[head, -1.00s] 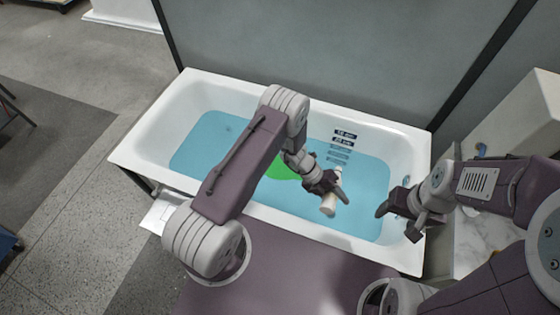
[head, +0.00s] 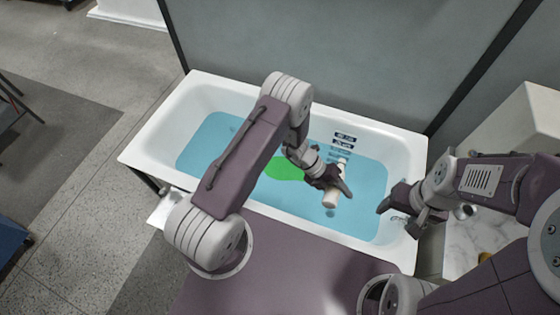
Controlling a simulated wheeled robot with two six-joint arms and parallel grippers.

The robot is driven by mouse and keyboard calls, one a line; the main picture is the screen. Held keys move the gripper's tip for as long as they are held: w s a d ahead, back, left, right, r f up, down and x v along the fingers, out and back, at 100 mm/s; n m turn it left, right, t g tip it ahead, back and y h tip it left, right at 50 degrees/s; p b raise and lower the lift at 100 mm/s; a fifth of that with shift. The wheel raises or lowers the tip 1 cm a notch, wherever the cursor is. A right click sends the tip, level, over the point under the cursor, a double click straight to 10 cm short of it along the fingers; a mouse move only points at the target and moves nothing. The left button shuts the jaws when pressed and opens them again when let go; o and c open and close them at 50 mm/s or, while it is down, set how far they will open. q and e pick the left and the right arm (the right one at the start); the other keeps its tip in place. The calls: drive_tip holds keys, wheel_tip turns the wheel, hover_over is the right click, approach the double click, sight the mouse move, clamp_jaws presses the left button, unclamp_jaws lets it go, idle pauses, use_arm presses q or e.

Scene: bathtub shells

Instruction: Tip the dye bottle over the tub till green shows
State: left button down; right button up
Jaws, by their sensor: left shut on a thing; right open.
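The white bathtub (head: 160,140) holds blue water (head: 205,142). A bright green patch (head: 284,168) shows in the water beside my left wrist, partly hidden by my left arm. My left gripper (head: 338,184) is shut on the pale dye bottle (head: 331,199) above the right half of the tub. The bottle is tilted, and its lower end points toward the near side. Whether anything flows from it is too small to tell. My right gripper (head: 398,204) is open and empty above the right end of the tub.
Dark depth labels (head: 345,136) mark the tub's far inner wall. A grey panel (head: 320,60) stands behind the tub. A white marble-topped counter (head: 465,240) is at the right. The grey floor (head: 60,215) at the left is clear near the tub.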

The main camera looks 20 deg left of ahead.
use_arm(q)
drive_tip(key=m+t+b, duration=0.1)
drive_tip(key=t+b, duration=0.1)
drive_tip(key=b, duration=0.3)
drive_tip(key=r+m+t+b, duration=0.1)
drive_tip(key=m+t+b, duration=0.1)
drive_tip(key=b, duration=0.4)
drive_tip(key=shift+t, duration=0.6)
drive_tip(key=shift+r+b, duration=0.15)
drive_tip(key=shift+b, duration=0.2)
drive_tip(key=shift+r+h, duration=0.3)
